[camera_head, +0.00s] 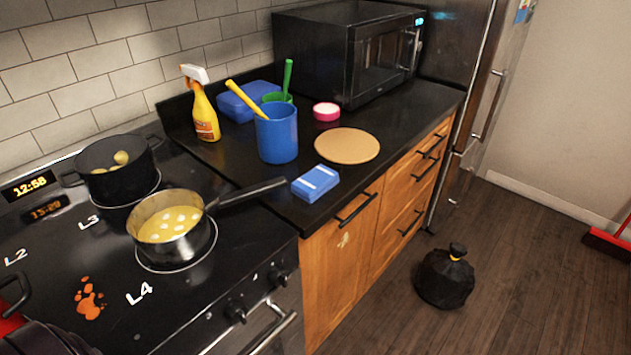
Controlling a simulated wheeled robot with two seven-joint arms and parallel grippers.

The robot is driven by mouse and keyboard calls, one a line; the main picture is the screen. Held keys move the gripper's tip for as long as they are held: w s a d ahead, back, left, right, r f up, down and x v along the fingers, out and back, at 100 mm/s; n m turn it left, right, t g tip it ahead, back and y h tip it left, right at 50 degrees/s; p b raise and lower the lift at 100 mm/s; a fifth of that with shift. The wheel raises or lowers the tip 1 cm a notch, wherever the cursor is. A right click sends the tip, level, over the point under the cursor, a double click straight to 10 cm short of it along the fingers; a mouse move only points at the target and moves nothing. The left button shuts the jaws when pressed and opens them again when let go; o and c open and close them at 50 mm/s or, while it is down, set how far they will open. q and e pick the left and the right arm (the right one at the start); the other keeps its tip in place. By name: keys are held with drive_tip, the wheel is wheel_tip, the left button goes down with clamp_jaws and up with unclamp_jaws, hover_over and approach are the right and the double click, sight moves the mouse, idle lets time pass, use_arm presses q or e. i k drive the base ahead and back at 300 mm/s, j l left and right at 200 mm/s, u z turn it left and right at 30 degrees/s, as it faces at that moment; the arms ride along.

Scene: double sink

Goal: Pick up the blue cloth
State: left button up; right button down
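A folded blue cloth with white stripes (316,183) lies flat on the black countertop, close to its front edge and just right of the pan's handle tip. Nothing covers it. Neither of my grippers can be made out in the head view. A dark shape cuts into the bottom left corner, and I cannot tell what it is.
A saucepan (172,226) has its handle pointing toward the cloth. A black pot (116,168) stands behind it on the stove. A blue cup (277,133), a spray bottle (202,107), a round board (347,146) and a microwave (350,50) stand behind the cloth.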

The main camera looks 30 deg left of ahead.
sight(313, 184)
drive_tip(key=u, duration=0.75)
drive_tip(key=i+l+u, duration=0.2)
drive_tip(key=l+u, duration=0.2)
drive_tip(key=i+l+u, duration=0.1)
drive_tip(key=l+u, duration=0.65)
drive_tip(key=l, duration=0.15)
drive_tip(key=i, duration=0.05)
